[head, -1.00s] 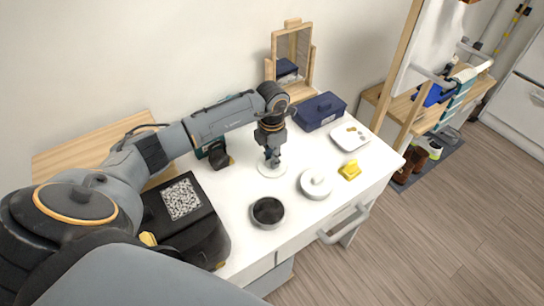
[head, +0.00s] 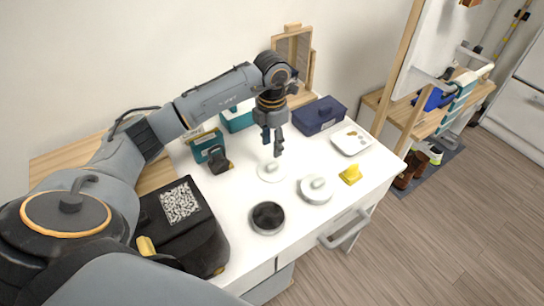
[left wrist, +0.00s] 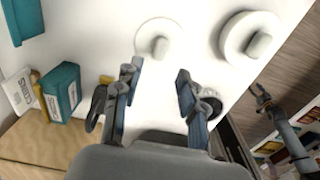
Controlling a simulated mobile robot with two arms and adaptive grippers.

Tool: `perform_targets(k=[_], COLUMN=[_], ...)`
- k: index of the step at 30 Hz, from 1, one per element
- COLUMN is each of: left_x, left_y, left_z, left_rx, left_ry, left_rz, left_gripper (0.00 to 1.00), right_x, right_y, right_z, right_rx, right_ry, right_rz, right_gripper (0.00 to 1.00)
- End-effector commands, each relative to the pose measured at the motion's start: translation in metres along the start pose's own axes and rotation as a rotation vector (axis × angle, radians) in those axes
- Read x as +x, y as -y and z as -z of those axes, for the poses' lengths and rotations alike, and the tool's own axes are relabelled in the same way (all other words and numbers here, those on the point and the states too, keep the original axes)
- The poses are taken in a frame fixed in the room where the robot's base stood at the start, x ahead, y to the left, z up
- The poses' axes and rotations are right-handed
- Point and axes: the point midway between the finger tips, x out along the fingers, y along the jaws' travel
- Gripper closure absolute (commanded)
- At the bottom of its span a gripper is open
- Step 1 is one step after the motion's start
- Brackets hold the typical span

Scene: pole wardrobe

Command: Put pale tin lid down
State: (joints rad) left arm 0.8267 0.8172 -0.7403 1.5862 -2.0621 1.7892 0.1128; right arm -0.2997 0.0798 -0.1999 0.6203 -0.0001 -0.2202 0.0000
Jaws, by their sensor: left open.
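The pale tin lid (head: 271,170), a thin white disc with a knob, lies flat on the white table. It also shows in the left wrist view (left wrist: 158,42), just beyond my fingertips. My left gripper (head: 272,148) is open and empty above the lid, apart from it. In the left wrist view, my left gripper (left wrist: 158,75) has its two fingers spread. An open dark tin (head: 267,216) stands near the front edge. A white lidded tin (head: 317,189) stands right of the lid. My right gripper (left wrist: 262,95) shows small at the right of the wrist view; its jaws are unclear.
A yellow object (head: 350,175), a white tray (head: 351,141) and a navy box (head: 319,113) stand to the right. A teal box (head: 208,145) and a dark object (head: 219,160) stand left of the lid. A black box (head: 180,205) is at the front left.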

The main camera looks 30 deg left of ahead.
Motion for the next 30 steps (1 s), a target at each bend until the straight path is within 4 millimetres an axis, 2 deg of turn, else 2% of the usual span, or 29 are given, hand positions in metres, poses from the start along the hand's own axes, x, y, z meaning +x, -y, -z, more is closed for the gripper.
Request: perform_targets(k=[3, 7, 26, 30], left_x=[-0.020, -0.034, -0.039, -0.057], left_y=[0.000, 0.000, 0.000, 0.000], left_z=[-0.001, -0.001, 0.000, 0.000], left_rx=[0.000, 0.000, 0.000, 0.000], left_ry=[0.003, 0.001, 0.000, 0.000], left_rz=[-0.002, 0.000, 0.001, 0.001], left_gripper=[0.59, 0.59, 0.59, 0.59], right_x=[0.004, 0.005, 0.005, -0.013], right_y=[0.000, 0.000, 0.000, 0.000], right_z=[0.000, -0.001, -0.001, 0.001], right_rx=[0.000, 0.000, 0.000, 0.000], right_ry=[0.000, 0.000, 0.000, 0.000], right_rz=[0.000, 0.000, 0.000, 0.000], right_gripper=[0.60, 0.60, 0.60, 0.60])
